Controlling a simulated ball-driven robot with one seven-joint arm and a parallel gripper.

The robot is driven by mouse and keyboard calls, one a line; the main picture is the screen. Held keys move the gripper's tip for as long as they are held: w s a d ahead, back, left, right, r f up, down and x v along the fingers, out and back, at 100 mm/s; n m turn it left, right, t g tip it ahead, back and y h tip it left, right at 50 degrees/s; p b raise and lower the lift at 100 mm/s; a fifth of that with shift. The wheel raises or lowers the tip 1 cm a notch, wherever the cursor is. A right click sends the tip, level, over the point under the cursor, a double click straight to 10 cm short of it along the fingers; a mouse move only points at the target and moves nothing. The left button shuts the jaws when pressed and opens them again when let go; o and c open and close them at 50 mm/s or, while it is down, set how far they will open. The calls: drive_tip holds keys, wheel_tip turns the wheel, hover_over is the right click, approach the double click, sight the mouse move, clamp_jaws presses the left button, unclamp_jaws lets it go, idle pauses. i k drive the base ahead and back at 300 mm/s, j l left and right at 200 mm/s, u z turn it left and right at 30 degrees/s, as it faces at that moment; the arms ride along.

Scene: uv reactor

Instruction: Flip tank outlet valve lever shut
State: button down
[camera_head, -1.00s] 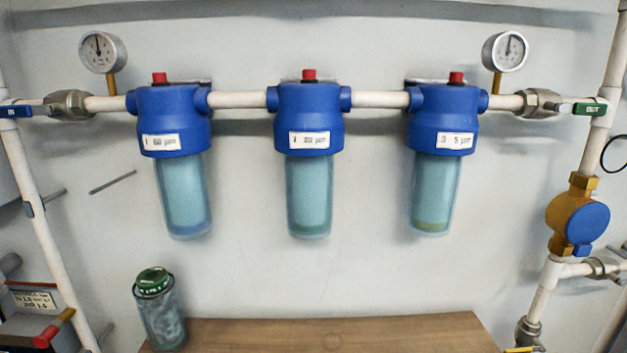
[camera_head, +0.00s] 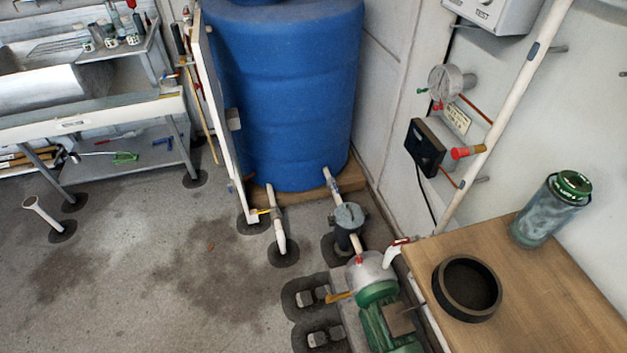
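The blue tank (camera_head: 290,95) stands on a wooden base at the back centre. Two white pipes leave its foot. The left pipe (camera_head: 279,235) carries a small yellow lever (camera_head: 261,211) and ends at the floor. The right pipe (camera_head: 331,178) has a small valve-like fitting (camera_head: 333,187) and runs to a grey strainer (camera_head: 348,222). Which one is the tank outlet valve, and how its lever is set, is too small to tell. My gripper is not in view.
A green pump (camera_head: 385,315) sits in front of the strainer. A wooden bench (camera_head: 560,290) holding a black ring (camera_head: 467,288) and a glass jar (camera_head: 552,208) fills the right. A panel (camera_head: 222,110) stands left of the tank. The floor (camera_head: 170,270) at left centre is open.

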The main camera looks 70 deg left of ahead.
sight(336, 186)
drive_tip(key=j+u, duration=0.35)
drive_tip(key=i+j+u, duration=0.1)
drive_tip(key=u, duration=0.25)
drive_tip(key=i+j+u, duration=0.15)
drive_tip(key=u, duration=0.2)
drive_tip(key=i+j+u, duration=0.25)
drive_tip(key=i+j, duration=0.6)
drive_tip(key=j, duration=0.1)
